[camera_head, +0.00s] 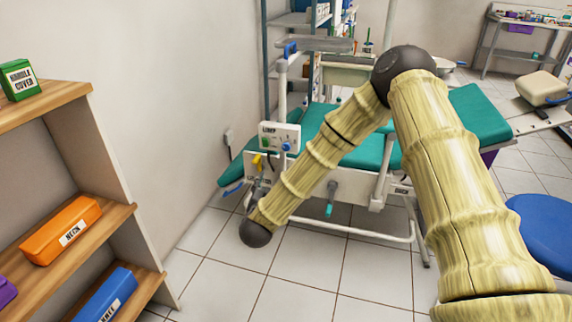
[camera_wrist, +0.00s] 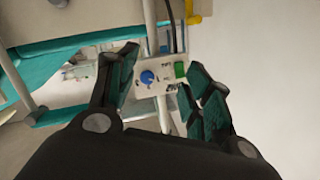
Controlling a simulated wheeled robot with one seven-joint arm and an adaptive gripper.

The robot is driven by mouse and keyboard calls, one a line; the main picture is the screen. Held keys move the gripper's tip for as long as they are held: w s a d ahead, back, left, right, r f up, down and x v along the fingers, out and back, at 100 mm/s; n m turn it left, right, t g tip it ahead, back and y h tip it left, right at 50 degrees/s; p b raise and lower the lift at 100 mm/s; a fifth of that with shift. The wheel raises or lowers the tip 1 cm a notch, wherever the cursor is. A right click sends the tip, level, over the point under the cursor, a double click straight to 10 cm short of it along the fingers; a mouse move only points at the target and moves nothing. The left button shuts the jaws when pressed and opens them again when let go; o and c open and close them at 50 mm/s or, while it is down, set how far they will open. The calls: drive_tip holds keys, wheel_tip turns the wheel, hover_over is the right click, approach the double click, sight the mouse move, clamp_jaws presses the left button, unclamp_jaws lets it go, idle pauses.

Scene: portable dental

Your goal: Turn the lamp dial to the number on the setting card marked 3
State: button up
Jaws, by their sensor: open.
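The lamp control box is a white box (camera_head: 279,137) with dark lettering, mounted on the chair's post. Its round blue dial (camera_head: 286,147) faces forward, low on the right. In the wrist view the box (camera_wrist: 146,90) appears turned, with the blue dial (camera_wrist: 147,77) and a green part (camera_wrist: 180,70) between my fingers. My gripper (camera_wrist: 165,88) is open and empty, with the box some way beyond the fingertips. In the head view the gripper is small and partly hidden by my arm. The dial's numbers are too small to read. I cannot make out a setting card marked 3.
A teal dental chair (camera_head: 360,150) stands behind my arm. A wooden shelf (camera_head: 88,225) at left holds an orange box (camera_head: 62,231). A blue stool (camera_head: 543,222) is at right. Tiled floor is open in front.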

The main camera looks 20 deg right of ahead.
sight(286, 147)
drive_tip(key=w+d+r+m+h+b, duration=0.1)
drive_tip(key=w+d+b, duration=0.1)
drive_tip(key=w, duration=0.1)
drive_tip(key=w+d+r+m+h+b, duration=0.1)
drive_tip(key=w+d+r+b, duration=0.1)
drive_tip(key=w+d, duration=0.1)
drive_tip(key=w+d+r+m+h+b, duration=0.1)
drive_tip(key=w+d+b, duration=0.1)
drive_tip(key=w, duration=0.3)
drive_tip(key=shift+d+r+h, duration=0.3)
drive_tip(key=shift+d, duration=0.4)
drive_tip(key=shift+x, duration=0.9)
drive_tip(key=shift+r, duration=0.1)
drive_tip(key=shift+c, duration=0.3)
